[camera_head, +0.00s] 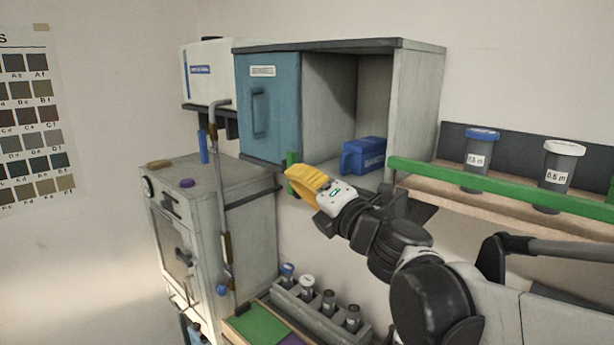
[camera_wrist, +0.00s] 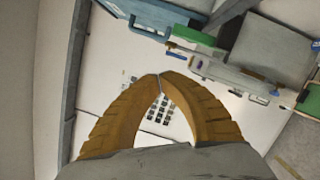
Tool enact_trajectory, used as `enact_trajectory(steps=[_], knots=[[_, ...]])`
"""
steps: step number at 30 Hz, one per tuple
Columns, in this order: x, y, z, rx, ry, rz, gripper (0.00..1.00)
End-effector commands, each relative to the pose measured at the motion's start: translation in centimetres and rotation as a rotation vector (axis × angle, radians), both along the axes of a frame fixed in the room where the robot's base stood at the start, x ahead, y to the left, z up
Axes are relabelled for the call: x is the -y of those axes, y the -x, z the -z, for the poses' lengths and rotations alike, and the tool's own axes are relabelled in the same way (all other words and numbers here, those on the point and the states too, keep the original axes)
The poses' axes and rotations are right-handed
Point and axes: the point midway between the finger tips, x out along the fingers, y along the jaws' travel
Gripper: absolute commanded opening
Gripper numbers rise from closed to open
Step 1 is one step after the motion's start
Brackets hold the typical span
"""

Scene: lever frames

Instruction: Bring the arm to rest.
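My gripper (camera_head: 292,176) has yellow fingers and is raised in front of the lower edge of the wall cabinet (camera_head: 420,100). It points left in the head view. In the wrist view the two curved yellow fingers of my gripper (camera_wrist: 160,75) meet at their tips, with nothing held between them. My arm reaches in from the lower right, bent, and hangs in the air. I cannot tell how much gap lies between my gripper and the cabinet.
The cabinet has a blue door (camera_head: 270,105) and an open bay with a blue container (camera_head: 364,155). At right a shelf with a green rail (camera_head: 480,184) bears two lidded jars. A grey oven-like unit (camera_head: 180,250) stands left. A vial rack (camera_head: 320,315) lies below my arm.

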Motion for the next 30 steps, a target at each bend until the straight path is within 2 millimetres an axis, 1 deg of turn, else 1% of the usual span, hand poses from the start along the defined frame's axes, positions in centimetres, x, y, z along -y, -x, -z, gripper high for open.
enact_trajectory(steps=[3, 5, 8, 11, 12, 14, 15, 17, 18, 20, 21, 23, 24, 25, 27, 30], knots=[[0.0, 0.1, 0.2, 0.008, 0.015, 0.0, 0.0], [0.2, 0.5, 1.0, 0.044, 0.076, 0.002, 0.0], [0.6, 2.3, 4.3, 0.187, 0.325, -0.002, 0.0], [1.8, 5.3, 10.2, 0.432, 0.753, -0.036, 0.0], [2.5, 6.6, 13.1, 0.547, 0.955, -0.065, 0.0], [3.9, 8.7, 17.8, 0.724, 1.259, -0.131, 0.0], [5.0, 9.9, 20.7, 0.837, 1.447, -0.189, 0.0], [6.8, 11.8, 25.1, 0.998, 1.708, -0.294, 0.0], [8.2, 12.9, 27.9, 1.102, 1.868, -0.379, 0.0], [10.5, 14.7, 32.1, 1.256, 2.086, -0.533, 0.0], [12.1, 15.9, 34.7, 1.356, 2.215, -0.65, 0.0], [14.7, 17.5, 38.3, 1.499, 2.374, -0.847, 0.0], [16.4, 18.6, 40.5, 1.587, 2.454, -0.987, 0.0], [17.6, 19.3, 41.9, -1.601, -2.426, 1.061, 0.0], [20.2, 20.9, 44.7, -1.509, -2.181, 1.138, 0.0], [23.1, 22.5, 47.1, -1.419, -1.922, 1.213, 0.0]])
